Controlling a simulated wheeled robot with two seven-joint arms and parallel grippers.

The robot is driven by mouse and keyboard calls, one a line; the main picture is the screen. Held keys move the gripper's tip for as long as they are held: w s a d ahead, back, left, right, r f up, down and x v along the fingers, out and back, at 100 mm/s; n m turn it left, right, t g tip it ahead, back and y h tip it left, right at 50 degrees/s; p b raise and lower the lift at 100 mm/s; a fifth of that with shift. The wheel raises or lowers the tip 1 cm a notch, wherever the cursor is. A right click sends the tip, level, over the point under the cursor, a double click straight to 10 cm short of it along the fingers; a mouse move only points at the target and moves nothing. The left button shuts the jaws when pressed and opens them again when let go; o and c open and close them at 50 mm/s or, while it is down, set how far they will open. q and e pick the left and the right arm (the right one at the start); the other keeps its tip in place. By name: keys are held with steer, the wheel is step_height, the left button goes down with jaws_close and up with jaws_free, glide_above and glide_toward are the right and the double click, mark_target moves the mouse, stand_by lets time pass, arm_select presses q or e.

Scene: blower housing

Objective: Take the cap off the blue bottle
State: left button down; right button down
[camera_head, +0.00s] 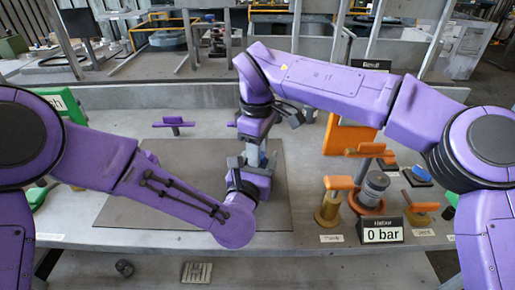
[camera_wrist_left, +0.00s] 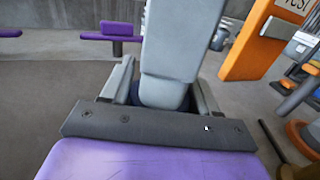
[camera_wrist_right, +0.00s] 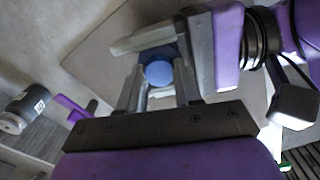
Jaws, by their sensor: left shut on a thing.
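The blue bottle (camera_head: 254,156) is upright over the mat, mostly hidden between my two grippers. Its round blue cap (camera_wrist_right: 160,73) shows from above in the right wrist view. My left gripper (camera_head: 247,163) is shut on the bottle from the side. In the left wrist view only a dark blue bit of the bottle (camera_wrist_left: 153,100) shows between the left fingers. My right gripper (camera_wrist_right: 160,78) comes down from above, with its fingers on either side of the cap. Gaps show between these fingers and the cap, so it looks open.
A grey mat (camera_head: 140,200) lies under the grippers. A purple handle piece (camera_head: 174,123) stands behind. A green sign (camera_head: 66,104) stands at left. The mat's front left is clear.

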steer(key=n, duration=0.7)
steer(key=shift+s, duration=0.1)
steer(key=c, duration=0.8)
jaws_free()
steer(key=shift+r, duration=2.3)
step_height(320, 180, up, 3)
steer(key=shift+f+m, duration=0.15)
steer(key=shift+m, duration=0.75)
steer(key=shift+c, duration=1.2)
steer(key=shift+r+m, duration=0.3)
steer(key=shift+r, duration=0.05)
step_height(320, 180, down, 8)
steer(key=shift+c, duration=0.3)
